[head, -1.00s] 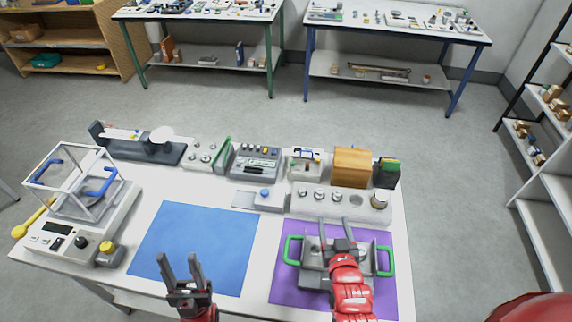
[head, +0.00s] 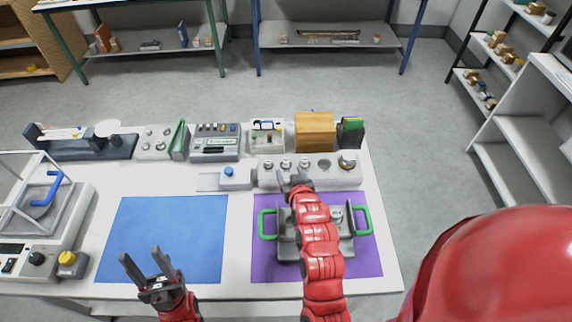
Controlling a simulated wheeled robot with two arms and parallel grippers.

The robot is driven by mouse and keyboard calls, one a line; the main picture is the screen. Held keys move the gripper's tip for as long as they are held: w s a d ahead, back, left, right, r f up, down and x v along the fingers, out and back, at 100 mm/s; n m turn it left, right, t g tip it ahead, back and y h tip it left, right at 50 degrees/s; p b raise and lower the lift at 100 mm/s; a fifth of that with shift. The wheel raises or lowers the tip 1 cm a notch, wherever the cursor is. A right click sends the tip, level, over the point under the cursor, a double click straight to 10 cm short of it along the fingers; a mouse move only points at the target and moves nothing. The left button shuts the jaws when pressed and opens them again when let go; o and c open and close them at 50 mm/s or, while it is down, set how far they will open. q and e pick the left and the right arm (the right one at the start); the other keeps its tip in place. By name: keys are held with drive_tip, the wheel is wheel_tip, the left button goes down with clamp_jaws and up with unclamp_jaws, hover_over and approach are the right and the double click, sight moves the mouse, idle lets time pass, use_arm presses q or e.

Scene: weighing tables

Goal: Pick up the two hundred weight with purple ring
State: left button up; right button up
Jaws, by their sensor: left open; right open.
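A white block (head: 262,182) at the back right of the table holds several metal weights in a row, the largest (head: 347,160) at its right end. Ring colours are too small to tell, so I cannot pick out the purple-ringed weight. My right gripper (head: 294,178) is open at the front edge of this block, close to the middle weights; its arm hides part of the tray. A grey tray with green handles (head: 363,219) lies on the purple mat (head: 268,266), with a small metal piece (head: 337,214) in it. My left gripper (head: 143,257) is open and empty over the blue mat's front.
The blue mat (head: 165,235) is bare. A balance (head: 45,235) stands at the left. A wooden box (head: 315,131), a grey device (head: 215,143) and other items line the back edge. A small box with a blue knob (head: 229,176) sits left of the weight block.

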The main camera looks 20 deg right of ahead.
sight(287, 163)
drive_tip(key=shift+w+f, duration=0.15)
drive_tip(key=shift+w, duration=0.25)
drive_tip(key=shift+w+d+p, duration=0.1)
drive_tip(key=shift+w+p, duration=0.2)
drive_tip(key=shift+p, duration=0.1)
drive_tip(key=p+x, duration=0.1)
drive_tip(key=x, duration=0.2)
drive_tip(key=shift+d+p, duration=0.2)
drive_tip(key=shift+p, duration=0.2)
drive_tip(key=shift+w, duration=0.3)
drive_tip(key=shift+w+f, duration=0.25)
drive_tip(key=shift+f, duration=0.2)
clamp_jaws()
